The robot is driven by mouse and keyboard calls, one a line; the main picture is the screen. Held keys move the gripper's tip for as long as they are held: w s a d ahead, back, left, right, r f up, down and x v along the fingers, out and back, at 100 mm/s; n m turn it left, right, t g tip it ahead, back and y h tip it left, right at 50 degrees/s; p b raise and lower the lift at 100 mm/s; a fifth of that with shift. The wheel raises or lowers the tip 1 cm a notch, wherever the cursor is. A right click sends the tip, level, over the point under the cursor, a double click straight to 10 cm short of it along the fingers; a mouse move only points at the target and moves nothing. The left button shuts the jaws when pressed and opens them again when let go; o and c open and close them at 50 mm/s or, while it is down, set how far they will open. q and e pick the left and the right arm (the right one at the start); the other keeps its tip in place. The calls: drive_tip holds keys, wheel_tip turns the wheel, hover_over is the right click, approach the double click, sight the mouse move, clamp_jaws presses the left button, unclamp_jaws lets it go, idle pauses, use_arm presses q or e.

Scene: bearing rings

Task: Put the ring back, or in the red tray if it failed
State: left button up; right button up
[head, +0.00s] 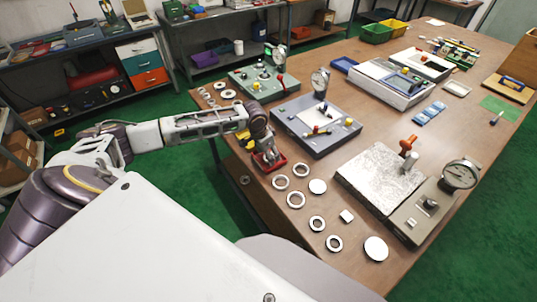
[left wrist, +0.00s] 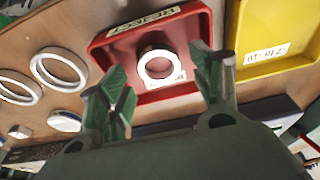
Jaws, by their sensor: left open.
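The red tray (head: 272,168) stands at the table's near left edge, partly hidden by my left gripper (head: 267,157) in the head view. In the left wrist view the red tray (left wrist: 190,38) carries a white label with dark lettering. A pale metal ring (left wrist: 157,64) lies inside it, over another label. My left gripper (left wrist: 162,80) is open, with its green fingers apart on either side of the ring in this view and not closed on it. Several more rings (head: 280,182) lie on the table to the right of the tray. My right gripper is not in view.
A yellow tray (left wrist: 274,40) stands beside the red one. Gauge stations (head: 300,112) with dials stand behind, and a grey plate with a dial gauge (head: 382,178) stands at right. Discs (head: 376,248) and rings lie along the near edge.

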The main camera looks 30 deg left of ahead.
use_arm(q)
drive_tip(key=v, duration=1.1)
drive_tip(key=shift+r, duration=0.2)
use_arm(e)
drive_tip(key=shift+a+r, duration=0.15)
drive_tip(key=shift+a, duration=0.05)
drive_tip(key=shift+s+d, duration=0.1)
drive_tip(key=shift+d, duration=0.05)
